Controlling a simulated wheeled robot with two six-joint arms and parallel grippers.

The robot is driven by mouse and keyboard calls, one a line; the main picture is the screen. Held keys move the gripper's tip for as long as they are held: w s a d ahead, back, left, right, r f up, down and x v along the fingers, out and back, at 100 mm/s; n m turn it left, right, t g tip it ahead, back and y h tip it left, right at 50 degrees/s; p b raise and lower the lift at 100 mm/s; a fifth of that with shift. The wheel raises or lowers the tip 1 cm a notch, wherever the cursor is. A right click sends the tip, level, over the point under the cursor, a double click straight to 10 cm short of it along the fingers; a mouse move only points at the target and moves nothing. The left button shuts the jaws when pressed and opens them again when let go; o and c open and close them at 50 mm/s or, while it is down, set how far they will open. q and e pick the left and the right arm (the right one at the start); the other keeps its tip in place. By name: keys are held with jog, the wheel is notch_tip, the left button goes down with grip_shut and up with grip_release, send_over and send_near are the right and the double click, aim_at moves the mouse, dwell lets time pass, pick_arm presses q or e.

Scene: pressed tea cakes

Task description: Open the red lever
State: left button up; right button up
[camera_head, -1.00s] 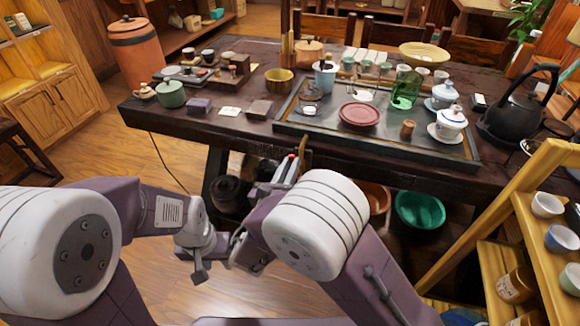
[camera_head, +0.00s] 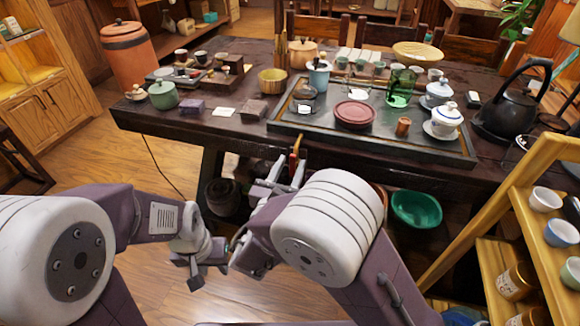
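The red lever (camera_head: 292,164) is a small upright red piece beside a brass-coloured plate at the front edge of the dark tea table (camera_head: 160,124). My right gripper (camera_head: 285,176) reaches up to it from below. Its two fingers look spread apart, with the lever close to the tips, between or just behind them. I cannot tell whether they touch it. My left gripper (camera_head: 194,276) hangs low over the floor, well to the left of and below the lever. Its fingers are too small and overlapped to read.
A tea tray (camera_head: 432,150) with a red round dish (camera_head: 354,114) and lidded white cups stands on the table. A green bowl (camera_head: 416,209) is under the table. A yellow shelf (camera_head: 475,205) with cups stands at the right. Open floor lies at the left.

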jog(key=p+v, duration=0.2)
jog(key=v, duration=0.7)
jog(key=shift+p, duration=0.4)
